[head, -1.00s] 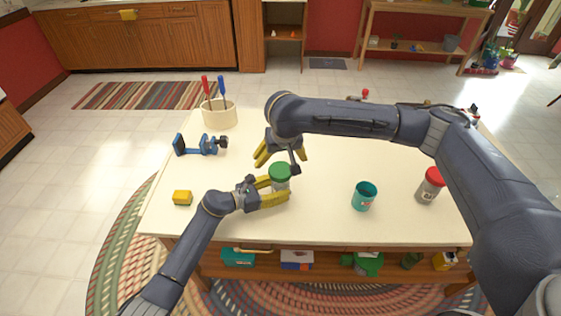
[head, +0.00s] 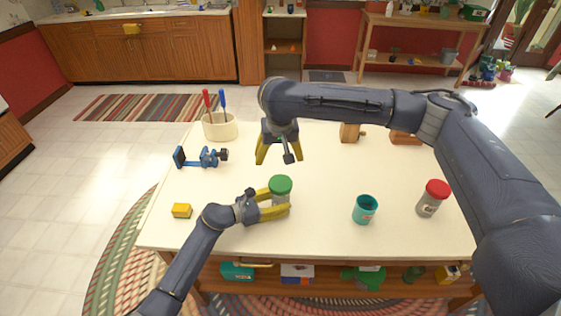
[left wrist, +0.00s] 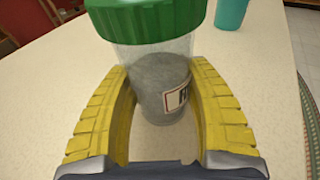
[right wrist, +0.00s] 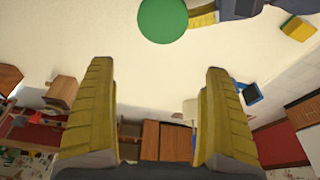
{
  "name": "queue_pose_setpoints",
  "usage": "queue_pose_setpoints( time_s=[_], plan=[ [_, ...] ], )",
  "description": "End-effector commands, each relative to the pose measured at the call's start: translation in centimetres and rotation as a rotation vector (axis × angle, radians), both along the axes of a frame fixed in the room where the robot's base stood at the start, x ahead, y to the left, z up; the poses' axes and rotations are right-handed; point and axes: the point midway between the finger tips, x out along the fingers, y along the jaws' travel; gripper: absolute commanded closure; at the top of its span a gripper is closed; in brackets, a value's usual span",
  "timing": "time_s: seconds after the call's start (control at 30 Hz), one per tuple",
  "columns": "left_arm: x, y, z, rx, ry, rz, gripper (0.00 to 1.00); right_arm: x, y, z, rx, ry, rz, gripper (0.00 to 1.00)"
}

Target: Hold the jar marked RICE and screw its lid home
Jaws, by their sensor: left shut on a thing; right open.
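The jar (head: 281,198) is clear with grey contents and stands on the white table near its front. Its label, partly seen in the left wrist view (left wrist: 178,98), starts with a letter like R; the rest is hidden. A green lid (head: 281,184) sits on top of the jar; it also shows in the left wrist view (left wrist: 145,17) and the right wrist view (right wrist: 162,20). My left gripper (head: 288,202) is shut around the jar body below the lid. My right gripper (head: 279,160) is open and empty, above and behind the jar, apart from the lid.
A teal cup (head: 364,210) and a red-lidded jar (head: 432,199) stand to the right. A blue clamp (head: 200,158), a yellow block (head: 182,211) and a cream holder with two screwdrivers (head: 220,126) are to the left. Wooden blocks (head: 350,133) lie at the back. Table between is clear.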

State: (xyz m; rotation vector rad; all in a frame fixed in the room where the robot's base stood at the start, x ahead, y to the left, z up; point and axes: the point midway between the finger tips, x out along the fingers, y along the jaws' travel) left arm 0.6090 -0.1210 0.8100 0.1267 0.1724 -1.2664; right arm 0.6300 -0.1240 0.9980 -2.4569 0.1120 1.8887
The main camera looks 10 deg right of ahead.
Motion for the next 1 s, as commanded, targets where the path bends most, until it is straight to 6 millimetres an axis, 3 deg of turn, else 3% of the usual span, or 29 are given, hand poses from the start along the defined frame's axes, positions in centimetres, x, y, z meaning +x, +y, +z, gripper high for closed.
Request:
queue_pose_setpoints(
  time_s=[0.3, 0.53, 1.0],
  plan=[
    [0.0, 0.0, 0.0, 0.0, 0.0, 0.0, 0.76, -1.2, -0.2, -0.2, 0.037, 0.205, -0.136, 0.15],
    [0.0, 0.0, 0.0, 0.0, 0.0, 0.0, 0.76, -2.0, 0.0, -1.1, 0.055, 0.259, -0.167, 0.15],
    [0.0, 0.0, 0.0, 0.0, 0.0, 0.0, 0.76, -2.0, -0.1, -6.1, 0.053, 0.257, -0.17, 0.15]
  ],
)
